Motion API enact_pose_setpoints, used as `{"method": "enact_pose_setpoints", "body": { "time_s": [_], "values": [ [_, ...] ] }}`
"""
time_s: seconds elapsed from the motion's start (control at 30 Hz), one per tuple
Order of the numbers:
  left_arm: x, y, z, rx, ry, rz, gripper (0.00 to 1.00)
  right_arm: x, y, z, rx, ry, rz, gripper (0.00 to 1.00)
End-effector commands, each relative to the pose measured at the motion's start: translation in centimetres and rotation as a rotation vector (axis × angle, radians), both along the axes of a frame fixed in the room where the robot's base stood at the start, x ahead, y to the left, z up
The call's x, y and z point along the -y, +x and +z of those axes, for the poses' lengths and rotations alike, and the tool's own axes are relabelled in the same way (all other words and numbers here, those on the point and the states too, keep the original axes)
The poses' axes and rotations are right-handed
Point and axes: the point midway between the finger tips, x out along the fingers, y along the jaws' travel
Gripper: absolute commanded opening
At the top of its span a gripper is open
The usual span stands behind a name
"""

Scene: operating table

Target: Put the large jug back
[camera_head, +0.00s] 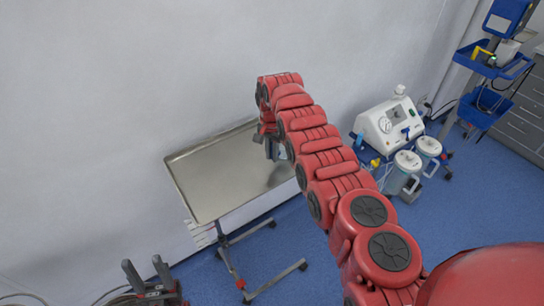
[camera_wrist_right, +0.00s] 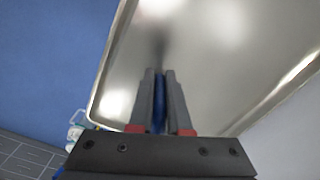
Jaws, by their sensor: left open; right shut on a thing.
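My right arm reaches over the steel tray table (camera_head: 215,180), and its gripper (camera_head: 270,143) is low over the table's right part, mostly hidden by the arm. In the right wrist view the gripper (camera_wrist_right: 160,75) is shut on a thin blue thing (camera_wrist_right: 158,105), seen edge-on between its fingers. I cannot tell if this is part of the large jug. A small grey-blue patch (camera_head: 279,151) shows beside the gripper in the head view.
Two lidded canisters (camera_head: 408,161) stand beside a white medical device (camera_head: 390,124) at the right. A blue-shelved stand (camera_head: 492,62) and grey drawers (camera_head: 525,115) are further right. The visible tray surface is bare. A wall runs behind the table.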

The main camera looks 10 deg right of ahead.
Motion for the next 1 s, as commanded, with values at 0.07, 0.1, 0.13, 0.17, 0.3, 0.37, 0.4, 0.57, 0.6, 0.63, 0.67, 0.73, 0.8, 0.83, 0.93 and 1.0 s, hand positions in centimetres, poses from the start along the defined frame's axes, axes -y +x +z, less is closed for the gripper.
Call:
{"method": "enact_pose_setpoints", "body": {
  "time_s": [0.07,0.1,0.13,0.17,0.3,0.37,0.4,0.57,0.6,0.63,0.67,0.73,0.8,0.83,0.93,1.0],
  "values": [
    [0.0,0.0,-0.1,0.001,0.0,0.0,0.5,0.0,0.1,-0.1,0.003,0.0,0.0,0.0],
    [0.0,0.0,0.0,0.001,0.0,0.0,0.5,0.0,0.1,0.0,0.003,0.0,0.0,0.0],
    [0.0,0.0,0.0,0.001,0.0,0.0,0.5,0.0,0.1,0.0,0.003,0.0,0.0,0.0],
    [0.0,0.0,0.0,0.001,0.0,0.0,0.5,0.0,0.1,0.0,0.003,0.0,0.0,0.0],
    [0.0,0.0,-0.2,0.001,0.0,0.0,0.5,0.0,0.1,-0.3,0.003,0.0,0.0,0.0],
    [0.0,0.0,-0.4,0.001,0.0,0.0,0.5,0.0,0.1,-0.5,0.001,0.0,0.0,0.0],
    [0.0,0.0,-0.3,0.001,0.0,0.0,0.5,0.0,0.1,-0.4,0.001,0.0,0.0,0.21],
    [0.0,0.0,-0.3,0.001,0.0,0.0,0.5,0.0,0.1,-0.3,0.001,0.0,0.0,0.46],
    [0.0,0.0,-0.3,0.001,0.0,0.0,0.5,0.0,0.1,-0.3,0.001,0.0,0.0,0.46],
    [0.0,0.0,-0.3,0.001,0.0,0.0,0.5,0.0,0.0,-0.3,0.001,0.0,0.0,0.46],
    [0.0,0.0,-0.3,0.0,0.0,0.0,0.5,0.0,0.1,-0.3,0.001,0.0,0.0,0.46],
    [0.0,0.0,-0.3,0.001,0.0,0.0,0.5,0.0,0.1,-0.3,0.001,0.0,0.0,0.46],
    [0.0,0.0,-0.3,0.001,0.0,0.0,0.5,0.0,0.0,-0.3,0.001,0.0,0.0,0.46],
    [0.0,0.0,-0.2,0.001,0.0,0.0,0.5,0.0,0.1,-0.2,0.001,0.0,0.0,0.46],
    [0.0,0.0,-0.2,0.001,0.0,0.0,0.5,0.1,0.1,0.2,0.003,0.0,-0.001,0.46],
    [0.0,0.0,-0.6,0.0,0.0,0.0,0.5,0.1,0.1,0.7,0.002,0.001,-0.002,0.46]
  ]
}}
